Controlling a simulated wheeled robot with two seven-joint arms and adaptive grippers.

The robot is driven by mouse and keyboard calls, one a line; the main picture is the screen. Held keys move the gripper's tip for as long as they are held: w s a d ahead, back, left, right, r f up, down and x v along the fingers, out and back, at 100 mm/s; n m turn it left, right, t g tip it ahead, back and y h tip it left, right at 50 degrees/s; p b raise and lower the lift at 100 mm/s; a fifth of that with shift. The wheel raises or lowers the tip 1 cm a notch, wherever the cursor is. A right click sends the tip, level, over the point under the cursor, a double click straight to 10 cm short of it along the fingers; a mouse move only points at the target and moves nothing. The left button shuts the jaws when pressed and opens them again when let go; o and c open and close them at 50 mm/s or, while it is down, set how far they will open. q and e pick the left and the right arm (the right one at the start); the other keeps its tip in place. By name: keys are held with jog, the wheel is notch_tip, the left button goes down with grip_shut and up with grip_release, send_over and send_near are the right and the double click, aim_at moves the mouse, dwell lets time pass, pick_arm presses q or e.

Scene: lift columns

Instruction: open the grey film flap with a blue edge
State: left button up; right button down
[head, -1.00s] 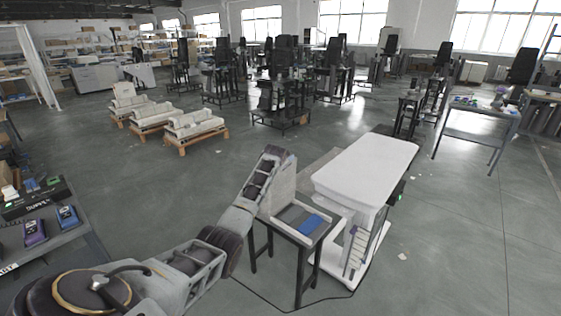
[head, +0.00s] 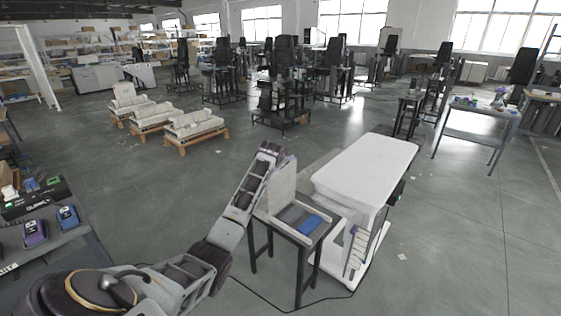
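A small dark table (head: 298,238) stands in front of my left arm and bears a shallow grey tray-like thing with a flat blue piece (head: 309,224) in it. A pale grey upright panel (head: 283,186) rises at its back left, with a thin bluish strip near its top. I cannot tell whether this panel is the grey film flap with the blue edge. My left gripper (head: 270,149) is at the arm's far end, beside the panel's upper left. Its fingers are too small and dark to tell open from shut, or whether they touch the panel. My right gripper is not in view.
A white-topped cart (head: 366,166) stands close on the right of the small table. A dark bench with purple (head: 35,232) and blue (head: 68,217) devices is at the left. Pallets with white blocks (head: 195,122) stand farther back. Open floor lies between.

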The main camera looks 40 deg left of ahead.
pick_arm(q)
jog(key=shift+s+d+r, duration=0.15)
jog(key=shift+s+r, duration=0.1)
jog(key=shift+s, duration=0.05)
dwell(0.5)
